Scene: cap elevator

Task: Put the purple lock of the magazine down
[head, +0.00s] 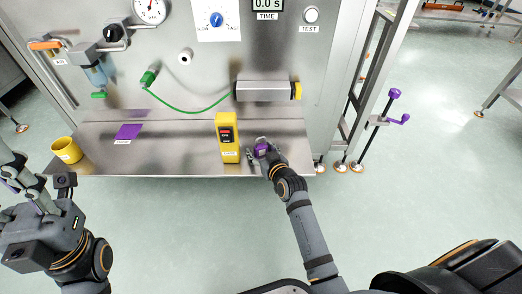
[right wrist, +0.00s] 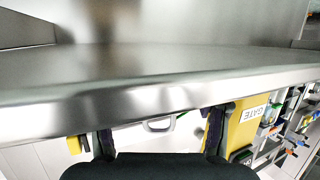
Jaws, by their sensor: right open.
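Two purple handles (head: 397,118) sit on a dark rod by the metal frame at the right in the head view. I cannot tell whether they are the magazine's lock, and no magazine can be made out clearly. My right gripper (head: 256,152) is at the front edge of the steel shelf, just right of the yellow box (head: 228,137), well left of the purple handles. It is open; its fingers (right wrist: 158,140) show apart with nothing held between them in the right wrist view. My left gripper (head: 12,172) is at the left edge, partly cut off; its jaw state is unclear.
The steel shelf (head: 180,160) holds a yellow cup (head: 67,150) and a flat purple patch (head: 128,131). A green cable (head: 190,112) runs to a grey cylinder (head: 265,91). The yellow box marked GATE (right wrist: 245,125) shows in the right wrist view. Floor in front is clear.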

